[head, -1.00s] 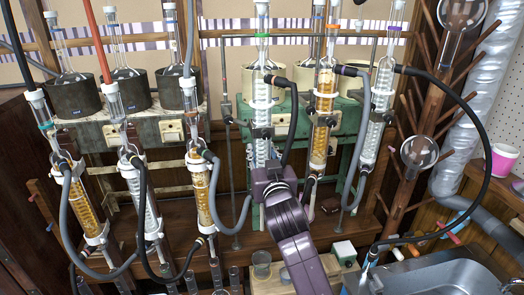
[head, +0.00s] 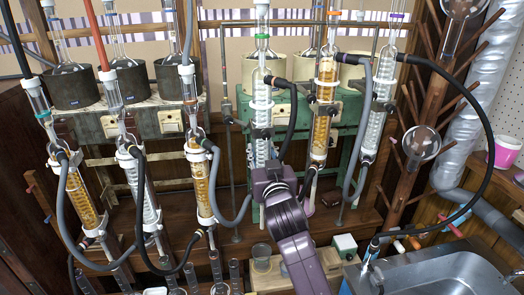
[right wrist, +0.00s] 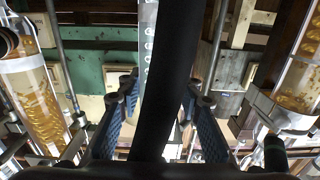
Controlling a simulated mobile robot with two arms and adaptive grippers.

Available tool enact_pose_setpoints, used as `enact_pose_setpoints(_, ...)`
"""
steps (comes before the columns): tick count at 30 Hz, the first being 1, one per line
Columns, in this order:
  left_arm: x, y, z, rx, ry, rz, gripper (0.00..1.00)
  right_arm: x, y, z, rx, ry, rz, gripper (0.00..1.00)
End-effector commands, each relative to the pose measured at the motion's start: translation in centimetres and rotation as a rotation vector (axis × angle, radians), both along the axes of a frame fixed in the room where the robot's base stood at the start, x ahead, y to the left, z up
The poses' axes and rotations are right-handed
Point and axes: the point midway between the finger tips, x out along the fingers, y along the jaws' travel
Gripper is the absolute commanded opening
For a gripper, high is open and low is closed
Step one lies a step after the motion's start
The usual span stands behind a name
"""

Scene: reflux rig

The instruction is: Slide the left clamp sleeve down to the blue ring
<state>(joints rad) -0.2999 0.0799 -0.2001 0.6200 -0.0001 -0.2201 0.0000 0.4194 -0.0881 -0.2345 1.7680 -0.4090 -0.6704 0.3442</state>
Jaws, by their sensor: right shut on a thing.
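My right gripper (head: 272,182) is in front of the lower part of the condenser with a green ring (head: 262,36). In the right wrist view its two blue-grey fingers (right wrist: 160,105) stand either side of a thick black hose, with a clear glass column (right wrist: 148,45) behind. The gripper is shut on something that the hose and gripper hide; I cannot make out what. A dark clamp (head: 262,132) grips this condenser above the gripper. A small sleeve (head: 227,108) sits on the thin upright rod to its left. I cannot tell which part is the left clamp sleeve. No clear blue ring shows near the gripper. My left gripper is not in view.
The black hose (head: 291,125) runs down close to the gripper. Amber-filled condensers (head: 325,90) stand to the right and left (head: 201,185), with looping grey hoses (head: 238,210). A metal sink (head: 455,270) is at the lower right. Free room around the gripper is tight.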

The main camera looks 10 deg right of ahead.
Motion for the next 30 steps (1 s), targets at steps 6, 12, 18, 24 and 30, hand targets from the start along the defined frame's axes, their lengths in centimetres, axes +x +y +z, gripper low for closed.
enact_pose_setpoints(6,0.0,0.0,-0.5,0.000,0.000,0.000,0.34,0.0,0.0,-1.1,0.000,0.006,-0.001,0.00)
enact_pose_setpoints(12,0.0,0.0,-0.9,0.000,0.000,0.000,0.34,0.0,0.0,-1.6,0.000,0.006,-0.001,0.00)
enact_pose_setpoints(18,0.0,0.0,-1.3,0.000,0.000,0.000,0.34,0.0,0.0,-2.2,0.000,0.005,-0.001,0.00)
enact_pose_setpoints(24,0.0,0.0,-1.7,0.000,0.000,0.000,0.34,0.0,0.0,-2.8,0.000,0.005,-0.001,0.00)
enact_pose_setpoints(30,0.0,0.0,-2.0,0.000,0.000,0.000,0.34,0.0,0.0,-3.3,0.000,0.005,-0.001,0.00)
